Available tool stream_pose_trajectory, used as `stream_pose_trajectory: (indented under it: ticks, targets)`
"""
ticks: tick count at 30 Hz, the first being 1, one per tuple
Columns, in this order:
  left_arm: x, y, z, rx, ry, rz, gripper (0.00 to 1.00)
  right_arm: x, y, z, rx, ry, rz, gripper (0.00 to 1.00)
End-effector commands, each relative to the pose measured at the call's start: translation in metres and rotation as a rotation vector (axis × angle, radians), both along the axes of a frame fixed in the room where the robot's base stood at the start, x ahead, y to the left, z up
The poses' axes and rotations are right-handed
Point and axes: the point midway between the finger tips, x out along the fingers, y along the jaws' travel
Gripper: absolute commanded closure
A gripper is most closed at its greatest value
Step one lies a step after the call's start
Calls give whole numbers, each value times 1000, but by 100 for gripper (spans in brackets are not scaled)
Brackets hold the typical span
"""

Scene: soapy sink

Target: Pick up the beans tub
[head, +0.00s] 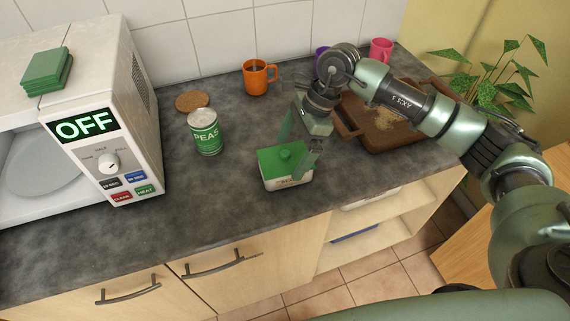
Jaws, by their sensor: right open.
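My right gripper (298,146) is open and points down at the tub. One finger is behind the tub's lid and the other overlaps its right side in the picture. I cannot tell whether either finger touches it. My left gripper is not in view.
A green PEAS can (205,132) stands left of the tub. An orange mug (257,78), a cork coaster (192,101) and a pink mug (381,50) are farther back. A brown tray (385,138) lies right, partly behind my arm. A microwave (130,110) stands left.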

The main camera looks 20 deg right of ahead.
Motion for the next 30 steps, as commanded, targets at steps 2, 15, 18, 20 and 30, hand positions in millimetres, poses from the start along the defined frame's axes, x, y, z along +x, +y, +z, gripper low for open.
stream_pose_trajectory:
  ticks: [2,15,18,20,30]
  targets:
    - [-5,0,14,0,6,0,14,-3,6,-8,1,6,0,0]
    - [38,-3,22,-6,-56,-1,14,-2,16,-36,2,0,1,0]
    - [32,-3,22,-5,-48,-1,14,-2,16,-36,2,0,1,19]
    - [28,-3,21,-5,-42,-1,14,-2,16,-36,2,0,1,36]
    - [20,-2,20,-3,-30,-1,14,-1,16,-35,4,-1,1,63]
